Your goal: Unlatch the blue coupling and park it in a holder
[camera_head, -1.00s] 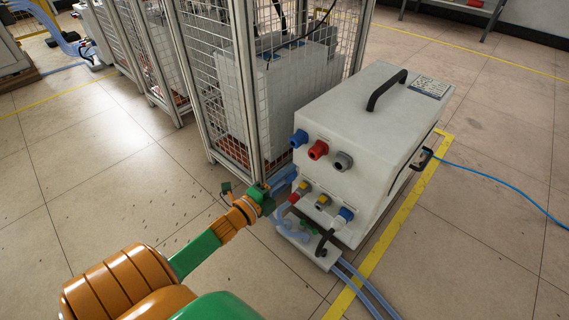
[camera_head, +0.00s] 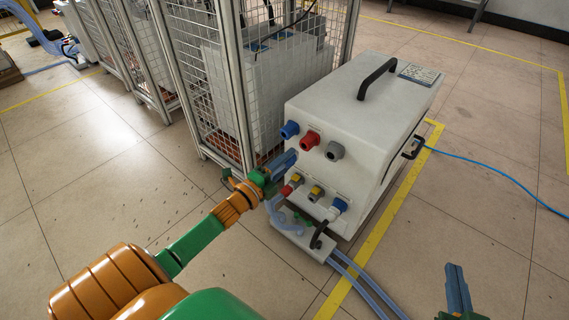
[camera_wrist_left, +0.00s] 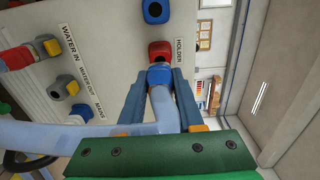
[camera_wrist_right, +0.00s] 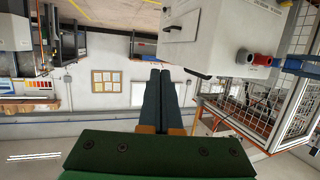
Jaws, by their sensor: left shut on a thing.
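My left gripper (camera_head: 290,158) is shut on the blue coupling (camera_wrist_left: 159,75), which has a pale hose (camera_wrist_left: 163,105). The coupling is in front of the machine's panel, partly over the red socket (camera_wrist_left: 160,48); I cannot tell if they touch. The upper row, labelled HOLDER, has a blue socket (camera_head: 289,129), a red one and a grey one (camera_head: 334,150). The lower row has a red coupling (camera_head: 287,190), a bare yellow-grey port (camera_head: 315,193) and a blue-and-white plug (camera_head: 340,205). My right gripper (camera_head: 456,268) is shut and empty, away from the machine.
The white machine (camera_head: 370,110) has a black top handle (camera_head: 377,77). A mesh cage (camera_head: 205,85) stands close on its left. Hoses (camera_head: 365,285) run along the floor in front, and a blue cable (camera_head: 490,175) lies on the right. Floor at the front right is open.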

